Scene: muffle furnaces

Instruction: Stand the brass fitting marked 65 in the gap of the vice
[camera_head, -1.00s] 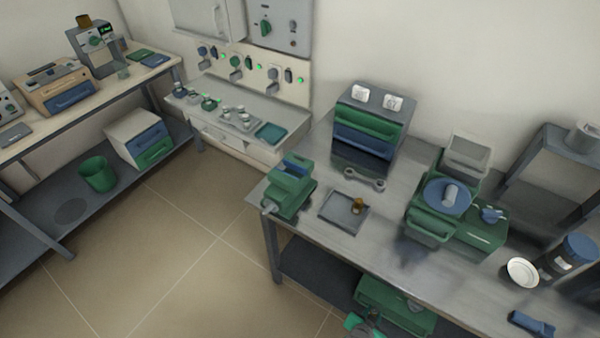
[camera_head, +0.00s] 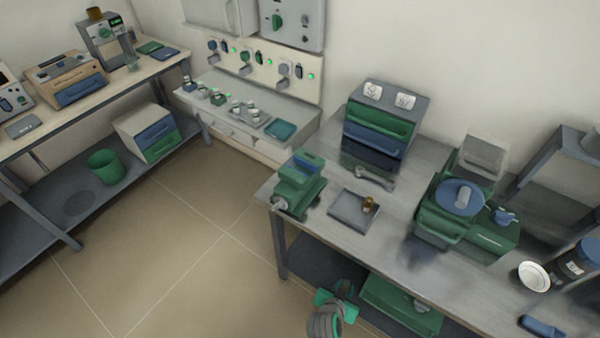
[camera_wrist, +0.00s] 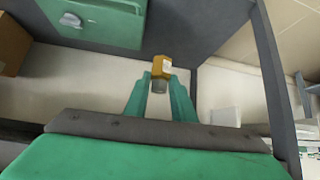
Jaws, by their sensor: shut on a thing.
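My gripper (camera_wrist: 160,82) is shut on a brass fitting (camera_wrist: 161,67) with a hexagonal gold upper part and a grey lower end. A pale mark shows on it but is too small to read. In the head view my gripper (camera_head: 335,297) is low in front of the bench's front edge, and the held fitting cannot be made out there. The green vice (camera_head: 299,188) with blue on top stands at the bench's left front corner, apart from my gripper. Its gap is not clearly visible. Another brass fitting (camera_head: 368,204) stands on the grey tray (camera_head: 346,212) right of the vice.
A spanner (camera_head: 375,178) lies behind the tray. A green box (camera_head: 400,306) is on the lower shelf. The floor left of the bench is clear.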

